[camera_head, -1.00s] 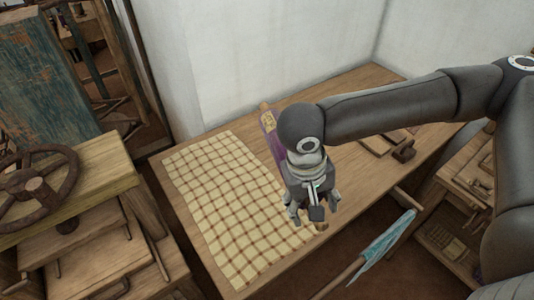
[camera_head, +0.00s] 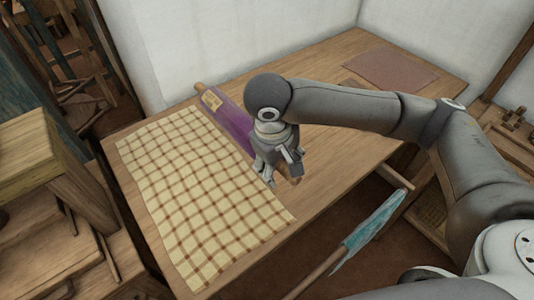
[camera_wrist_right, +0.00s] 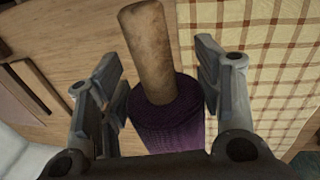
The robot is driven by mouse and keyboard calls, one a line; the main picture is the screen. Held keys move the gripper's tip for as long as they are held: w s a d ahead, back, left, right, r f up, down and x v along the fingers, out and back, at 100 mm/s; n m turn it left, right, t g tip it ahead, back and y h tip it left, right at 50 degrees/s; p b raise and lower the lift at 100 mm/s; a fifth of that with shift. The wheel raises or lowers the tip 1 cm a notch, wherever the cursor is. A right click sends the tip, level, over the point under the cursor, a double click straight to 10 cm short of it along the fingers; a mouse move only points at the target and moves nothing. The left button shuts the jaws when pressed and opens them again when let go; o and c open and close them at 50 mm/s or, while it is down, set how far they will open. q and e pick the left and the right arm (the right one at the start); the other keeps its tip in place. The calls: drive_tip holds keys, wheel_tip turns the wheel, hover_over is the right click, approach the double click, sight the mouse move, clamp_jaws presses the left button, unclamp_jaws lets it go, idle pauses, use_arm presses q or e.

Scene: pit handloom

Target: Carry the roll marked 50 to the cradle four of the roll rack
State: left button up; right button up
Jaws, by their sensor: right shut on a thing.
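A purple roll (camera_head: 234,122) on a wooden core lies along the right edge of the checked cloth on the table. A pale label (camera_head: 212,100) is near its far end, but its marking is too small to read. My right gripper (camera_head: 277,172) is at the roll's near end, shut on it. In the right wrist view, the purple roll (camera_wrist_right: 170,126) and its bare wooden core end (camera_wrist_right: 147,48) are between the fingers (camera_wrist_right: 160,95). Whether the roll touches the table is unclear. I cannot make out cradle four. My left gripper is not in view.
The yellow checked cloth (camera_head: 190,190) covers the table's left part. The table (camera_head: 345,135) is mostly bare to the right, with a brownish sheet (camera_head: 390,68) at the far end. A rod with teal cloth (camera_head: 372,228) is off the front edge. Wooden furniture (camera_head: 60,165) stands left.

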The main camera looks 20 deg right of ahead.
drive_tip(key=w+d+f, duration=0.3)
drive_tip(key=w, duration=0.1)
drive_tip(key=w+d+f, duration=0.4)
drive_tip(key=shift+w+d+f, duration=0.1)
drive_tip(key=shift+d+f, duration=0.05)
drive_tip(key=shift+f, duration=0.05)
drive_tip(key=shift+w+d+f, duration=0.2)
drive_tip(key=shift+w+f, duration=0.1)
drive_tip(key=shift+f, duration=0.15)
drive_tip(key=f, duration=0.2)
drive_tip(key=f+p, duration=0.1)
drive_tip(key=shift+w+d, duration=0.2)
drive_tip(key=shift+d, duration=0.05)
drive_tip(key=shift+s+f, duration=0.1)
drive_tip(key=shift+f, duration=0.3)
drive_tip(key=o, duration=1.3)
drive_tip(key=shift+s+f, duration=0.1)
drive_tip(key=shift+f, duration=0.05)
drive_tip(key=shift+o, duration=1)
drive_tip(key=shift+r, duration=0.2)
